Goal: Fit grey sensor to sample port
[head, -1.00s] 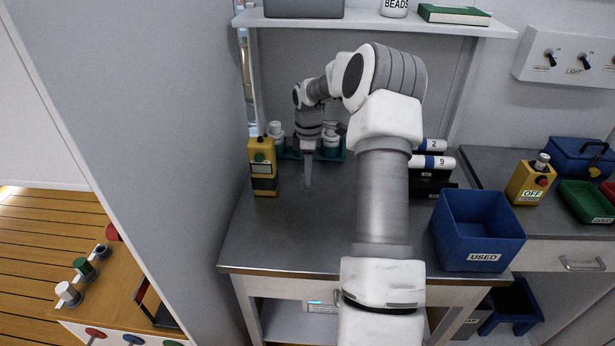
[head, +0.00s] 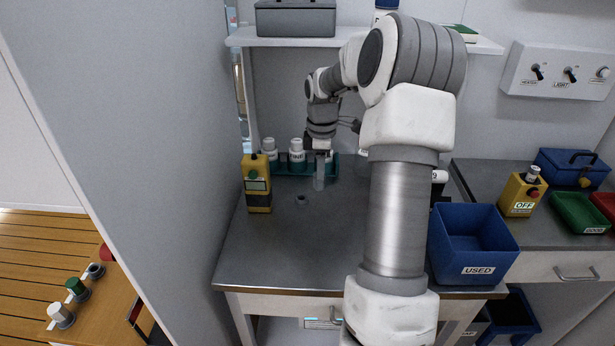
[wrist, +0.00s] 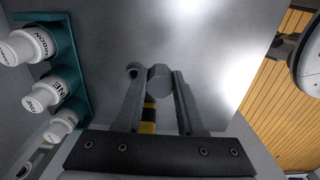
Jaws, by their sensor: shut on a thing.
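My gripper (head: 320,152) is shut on the grey sensor (head: 319,174), a plain cylinder held upright below the fingers. In the wrist view the sensor (wrist: 159,80) sits between the two fingertips. It appears to be above the grey bench. A small grey ring (head: 301,200) lies on the bench in front and to the left of the sensor, apart from it. Several fittings stand on the wooden counter at lower left, among them a grey open one (head: 96,270), a green one (head: 77,289) and a white one (head: 61,315). I cannot tell which is the sample port.
A yellow meter (head: 257,183) stands left of the gripper. Behind it, a teal rack (head: 280,167) holds several white-capped bottles. A blue USED bin (head: 473,245) stands right of my arm. A grey wall panel (head: 125,140) separates the bench from the counter. The front bench is clear.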

